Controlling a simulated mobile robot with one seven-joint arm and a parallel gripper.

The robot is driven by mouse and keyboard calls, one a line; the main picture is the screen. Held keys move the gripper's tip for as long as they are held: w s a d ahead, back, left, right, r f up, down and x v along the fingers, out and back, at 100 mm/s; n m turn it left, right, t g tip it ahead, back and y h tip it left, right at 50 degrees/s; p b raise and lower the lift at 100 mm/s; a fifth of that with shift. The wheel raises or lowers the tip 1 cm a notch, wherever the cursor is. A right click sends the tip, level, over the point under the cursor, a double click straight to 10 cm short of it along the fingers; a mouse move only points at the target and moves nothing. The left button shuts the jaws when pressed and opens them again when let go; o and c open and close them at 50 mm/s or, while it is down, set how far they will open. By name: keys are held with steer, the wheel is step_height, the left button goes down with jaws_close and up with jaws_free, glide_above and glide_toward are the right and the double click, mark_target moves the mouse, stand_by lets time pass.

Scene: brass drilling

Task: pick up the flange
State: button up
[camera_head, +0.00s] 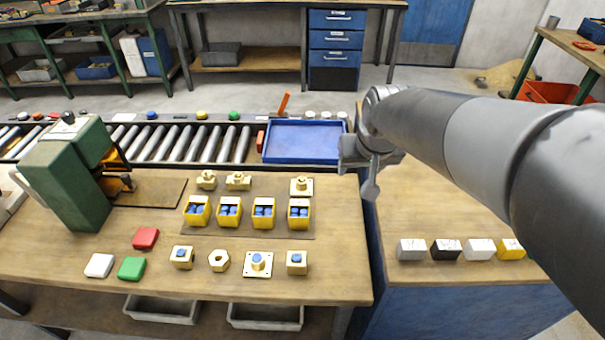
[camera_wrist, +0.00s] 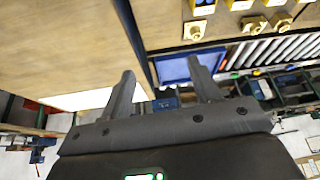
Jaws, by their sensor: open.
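A brass flange-like part with a square base and round boss (camera_head: 301,187) stands at the right end of the back row on the workbench. It also shows near the top of the wrist view (camera_wrist: 195,30). My gripper (camera_head: 369,186) hangs right of both, near the workbench's right edge. In the wrist view its fingers (camera_wrist: 160,70) are apart with nothing between them.
Yellow bins (camera_head: 263,213) holding blue pieces stand just in front of the back row. Brass fittings (camera_head: 238,181) are to its left. A blue tray (camera_head: 302,141) lies behind, by the roller conveyor (camera_head: 200,143). A green machine (camera_head: 68,170) stands left. Coloured blocks (camera_head: 480,249) sit on the right bench.

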steer(key=w+a+f, duration=0.6)
steer(key=w+f, duration=0.1)
steer(key=w, duration=0.3)
steer(key=n+g, duration=0.1)
steer(key=n, duration=0.1)
glide_toward(302, 181)
steer(key=shift+y, duration=0.3)
steer(key=x, duration=0.9)
steer(key=shift+w+d+f, duration=0.1)
steer(key=shift+d+f, duration=0.1)
steer(key=shift+f, duration=0.05)
steer(key=shift+c, duration=0.3)
jaws_close()
